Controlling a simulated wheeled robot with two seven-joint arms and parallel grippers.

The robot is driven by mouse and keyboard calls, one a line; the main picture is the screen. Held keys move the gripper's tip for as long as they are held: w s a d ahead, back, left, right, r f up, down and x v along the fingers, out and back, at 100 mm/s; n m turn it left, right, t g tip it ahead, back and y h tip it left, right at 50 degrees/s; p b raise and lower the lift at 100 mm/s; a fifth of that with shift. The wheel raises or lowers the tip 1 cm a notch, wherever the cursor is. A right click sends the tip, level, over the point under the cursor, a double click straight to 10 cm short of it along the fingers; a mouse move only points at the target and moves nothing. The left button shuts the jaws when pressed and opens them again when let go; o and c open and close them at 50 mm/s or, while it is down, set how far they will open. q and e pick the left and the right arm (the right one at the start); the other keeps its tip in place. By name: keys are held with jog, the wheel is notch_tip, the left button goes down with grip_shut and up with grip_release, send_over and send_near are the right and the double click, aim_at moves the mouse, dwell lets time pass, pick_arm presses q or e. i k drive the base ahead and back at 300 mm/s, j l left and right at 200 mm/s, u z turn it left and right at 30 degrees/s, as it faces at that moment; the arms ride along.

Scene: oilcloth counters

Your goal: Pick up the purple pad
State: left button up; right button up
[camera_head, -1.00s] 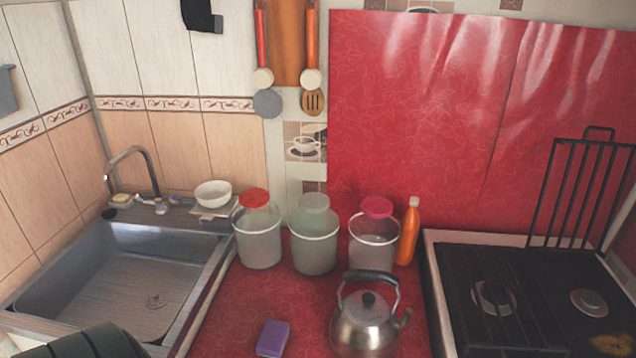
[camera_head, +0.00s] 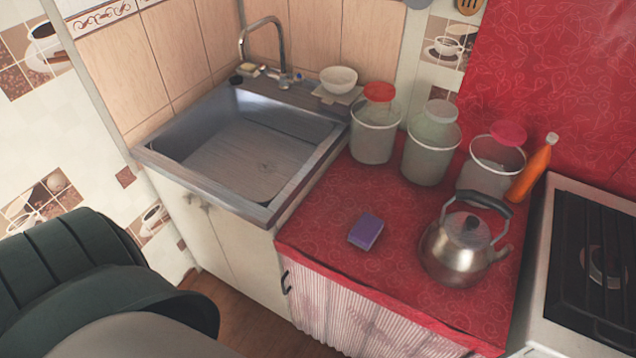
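The purple pad (camera_head: 366,231) lies flat on the red oilcloth counter (camera_head: 335,212), near its front left part. It is a small block with a purple top and a thin, darker or brownish edge. It stands free, with the kettle to its right and the sink to its left. A dark green and grey part of my own arm fills the lower left corner. Neither of my grippers shows in the head view, so their states are hidden.
A steel kettle (camera_head: 462,247) stands right of the pad. Several lidded jars, including a red-lidded one (camera_head: 374,125), and an orange bottle (camera_head: 531,172) stand behind. A sink (camera_head: 240,150) is at left, a stove (camera_head: 590,255) at right. Bare oilcloth surrounds the pad.

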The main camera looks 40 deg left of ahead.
aim_at(366, 231)
jog(key=u, duration=0.65)
